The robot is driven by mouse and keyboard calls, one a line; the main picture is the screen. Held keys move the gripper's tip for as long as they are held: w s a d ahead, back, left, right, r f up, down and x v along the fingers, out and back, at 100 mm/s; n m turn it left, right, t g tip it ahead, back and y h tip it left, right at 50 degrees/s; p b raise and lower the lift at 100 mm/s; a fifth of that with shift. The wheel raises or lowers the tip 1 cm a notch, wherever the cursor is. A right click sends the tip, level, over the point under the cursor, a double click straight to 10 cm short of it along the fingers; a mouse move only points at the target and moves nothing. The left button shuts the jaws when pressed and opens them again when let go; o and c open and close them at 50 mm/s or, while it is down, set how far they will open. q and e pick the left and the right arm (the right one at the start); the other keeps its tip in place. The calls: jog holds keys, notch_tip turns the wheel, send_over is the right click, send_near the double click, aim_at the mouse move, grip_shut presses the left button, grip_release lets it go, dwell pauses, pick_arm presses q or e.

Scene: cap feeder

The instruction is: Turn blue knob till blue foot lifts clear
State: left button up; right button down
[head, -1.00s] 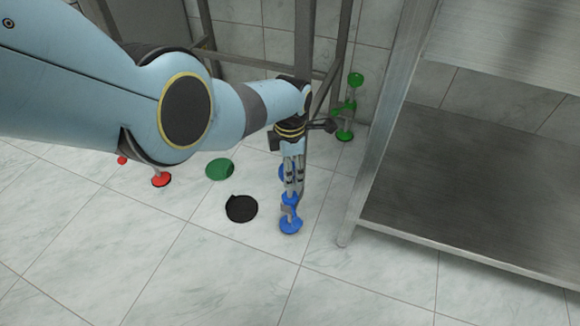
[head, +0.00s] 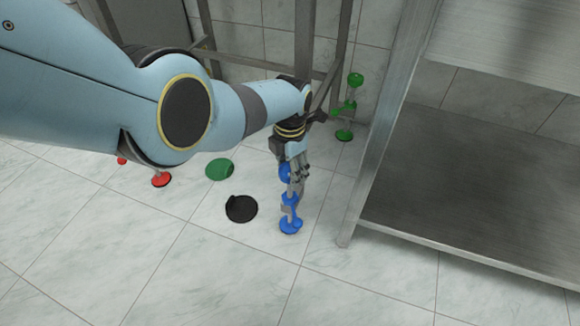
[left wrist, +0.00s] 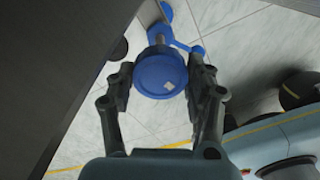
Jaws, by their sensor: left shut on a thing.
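The blue knob (head: 284,173) sits at the top of a blue clamp and rod assembly (head: 289,199) by the frame's leg. Below it, the blue foot (head: 290,226) is at floor level; I cannot tell whether it touches the tiles. My left gripper (head: 296,178) points down from above and is shut on the knob. In the left wrist view, the round knob (left wrist: 160,73) with a small white mark sits between the two dark fingers of the gripper (left wrist: 158,78). The knob hides part of what lies below it there. My right gripper is not in view.
A green foot (head: 344,135) with a green knob (head: 355,79) stands behind on the right. A red foot (head: 161,180) is at left. A green disc (head: 220,169) and a black disc (head: 241,209) lie on the floor. A steel shelf (head: 470,205) stands at right. The front floor is clear.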

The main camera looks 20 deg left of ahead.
pick_arm(q)
jog(key=shift+s+f, duration=0.15)
jog(key=o, duration=0.9)
jog(key=shift+r, duration=0.2)
jog(key=shift+r, duration=0.65)
notch_tip(320, 180, up, 10)
jog(key=shift+r, duration=0.15)
